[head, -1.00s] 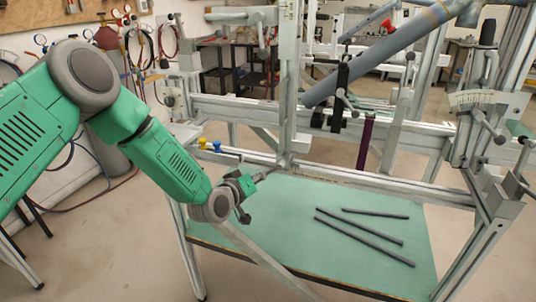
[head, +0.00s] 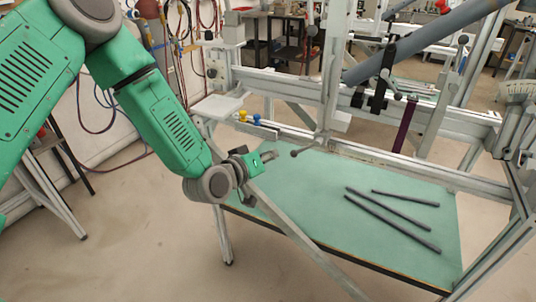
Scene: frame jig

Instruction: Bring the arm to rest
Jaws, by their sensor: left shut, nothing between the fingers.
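My left arm is green with grey joints and comes in from the upper left in the head view. Its left gripper (head: 268,156) is shut and empty. It hangs in front of the near left part of the jig frame, above the left end of the green table top (head: 310,205). In the picture it lies close to a small lever on the frame; I cannot tell the gap in depth. My right gripper is not in view.
The metal jig frame (head: 380,158) with clamps fills the right. Several dark rods (head: 395,222) lie on the green top. A dark grey tube (head: 425,45) runs slanting across the frame. Hoses and a wall are at upper left. Bare floor (head: 130,240) lies left of the table.

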